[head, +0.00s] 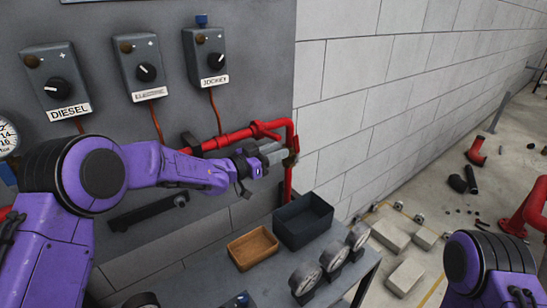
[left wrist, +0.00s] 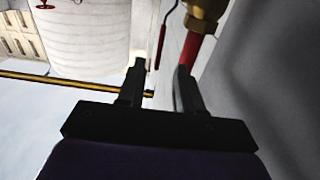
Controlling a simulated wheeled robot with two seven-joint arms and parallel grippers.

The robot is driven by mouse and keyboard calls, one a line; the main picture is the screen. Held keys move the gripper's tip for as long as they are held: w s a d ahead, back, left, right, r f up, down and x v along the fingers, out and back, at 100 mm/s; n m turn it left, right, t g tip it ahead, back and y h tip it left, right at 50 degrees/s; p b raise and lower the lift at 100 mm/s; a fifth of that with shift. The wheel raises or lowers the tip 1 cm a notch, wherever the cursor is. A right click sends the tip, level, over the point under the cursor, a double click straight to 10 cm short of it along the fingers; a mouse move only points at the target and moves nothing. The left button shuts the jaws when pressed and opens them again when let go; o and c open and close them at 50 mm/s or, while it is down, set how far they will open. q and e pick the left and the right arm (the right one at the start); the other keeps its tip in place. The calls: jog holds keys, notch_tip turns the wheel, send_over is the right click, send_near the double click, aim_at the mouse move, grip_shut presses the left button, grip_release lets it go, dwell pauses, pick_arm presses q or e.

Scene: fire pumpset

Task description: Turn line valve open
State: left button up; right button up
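The red pipe (head: 235,137) runs along the panel and turns down at its right end. In the left wrist view a brass fitting (left wrist: 205,10) sits on a red pipe (left wrist: 200,48), just beyond the right finger. This may be the line valve; its handle is not clearly seen. My left gripper (head: 268,156) is at the pipe's right end, partly covering it. In the wrist view its two fingers (left wrist: 160,80) stand apart with nothing clearly held between them. I cannot tell whether a finger touches the fitting. My right gripper is out of view.
The panel carries three switch boxes marked DIESEL (head: 57,88), ELECTRIC and JOCKEY (head: 206,57). Below, a bench (head: 262,284) holds a brown tray (head: 253,262), a dark bin (head: 303,235) and gauges (head: 305,280). A block wall (head: 385,90) stands right of the panel.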

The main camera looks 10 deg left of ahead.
pick_arm(q)
jog(key=shift+s+a, duration=0.3)
jog(key=shift+s, duration=0.05)
jog(key=shift+f+b, duration=0.1)
jog(key=shift+b, duration=0.25)
jog(key=c, duration=0.5)
jog(key=a+f+b, duration=0.1)
jog(key=b, duration=0.2)
jog(key=s+a+f+b, duration=0.1)
jog(key=b, duration=0.2)
jog(key=shift+a+f+t+b, duration=0.25)
jog(key=shift+a+t+b, duration=0.05)
jog(key=shift+t+b, duration=0.1)
grip_shut()
jog(key=h+b, duration=0.2)
jog(key=b, duration=0.1)
send_near(295, 145)
jog(key=shift+t, duration=0.4)
jog(key=p+x, duration=0.4)
jog(key=x, duration=0.1)
jog(key=shift+w+d+f, duration=0.1)
jog(key=shift+w+d, duration=0.05)
jog(key=shift+d, duration=0.2)
jog(key=shift+w+d, duration=0.4)
jog(key=shift+w, duration=0.05)
